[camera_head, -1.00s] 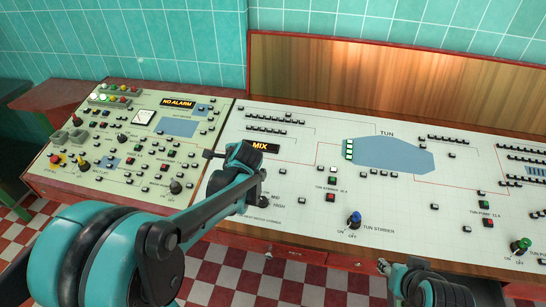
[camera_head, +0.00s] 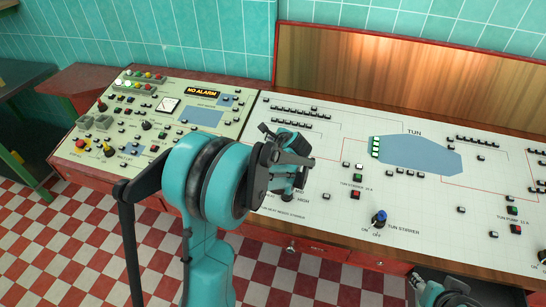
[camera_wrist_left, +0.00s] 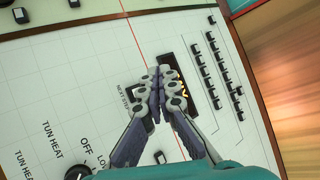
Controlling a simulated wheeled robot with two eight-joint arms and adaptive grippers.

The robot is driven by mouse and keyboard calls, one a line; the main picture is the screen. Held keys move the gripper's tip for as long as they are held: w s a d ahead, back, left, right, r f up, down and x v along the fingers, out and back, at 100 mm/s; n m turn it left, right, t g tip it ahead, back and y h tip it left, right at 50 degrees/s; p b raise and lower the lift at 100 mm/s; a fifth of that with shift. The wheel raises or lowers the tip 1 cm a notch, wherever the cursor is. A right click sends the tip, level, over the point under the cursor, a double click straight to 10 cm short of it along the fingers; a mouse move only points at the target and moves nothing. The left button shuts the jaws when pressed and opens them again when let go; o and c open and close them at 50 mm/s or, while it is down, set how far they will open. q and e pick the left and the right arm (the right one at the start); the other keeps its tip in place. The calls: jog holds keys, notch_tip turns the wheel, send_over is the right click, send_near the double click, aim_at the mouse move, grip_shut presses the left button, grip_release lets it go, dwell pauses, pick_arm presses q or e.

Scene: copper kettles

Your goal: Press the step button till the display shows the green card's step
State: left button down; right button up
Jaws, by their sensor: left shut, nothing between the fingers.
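The shut fingers of my left gripper (camera_wrist_left: 155,78) are in the left wrist view, over the white panel beside the "NEXT STEP" label (camera_wrist_left: 123,98). They hide the place next to the label, so I cannot tell whether they touch the step button. The dark display (camera_wrist_left: 184,98) shows just beyond them, its orange letters mostly covered and unreadable. In the head view my left gripper (camera_head: 285,150) is over the panel and hides the display. My right gripper (camera_head: 440,287) is at the bottom edge, its fingers unclear. I see no green card.
The white console panel (camera_head: 335,215) carries rows of small black buttons and a blue "TUN STIRRER" knob (camera_head: 379,216). Left of it is a cream panel with a "NO ALARM" display (camera_head: 202,92). A black knob (camera_wrist_left: 77,173) sits near the wrist view's bottom edge.

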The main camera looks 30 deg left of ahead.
pick_arm(q)
jog(key=f+b, duration=0.2)
jog(key=w+f+b, duration=0.1)
jog(key=f, duration=0.2)
jog(key=f+b, duration=0.2)
jog(key=f, duration=0.1)
jog(key=shift+w+a+b, duration=0.2)
jog(key=shift+w+b, duration=0.05)
jog(key=shift+b, duration=0.1)
jog(key=shift+f, duration=0.1)
dwell(0.9)
jog(key=shift+w+f+b, duration=0.1)
jog(key=shift+f+b, duration=0.2)
jog(key=shift+b, duration=0.1)
jog(key=shift+f+b, duration=0.3)
jog(key=shift+f, duration=0.05)
dwell(0.4)
jog(key=shift+r, duration=0.1)
jog(key=shift+r+p, duration=0.55)
jog(key=shift+r, duration=0.15)
jog(key=r+p, duration=0.1)
jog(key=r, duration=0.1)
jog(key=s+r+p, duration=0.1)
jog(key=r+p, duration=0.1)
jog(key=r, duration=0.1)
jog(key=shift+s+d+p, duration=0.1)
jog(key=shift+d+p, duration=0.05)
jog(key=shift+p, duration=0.15)
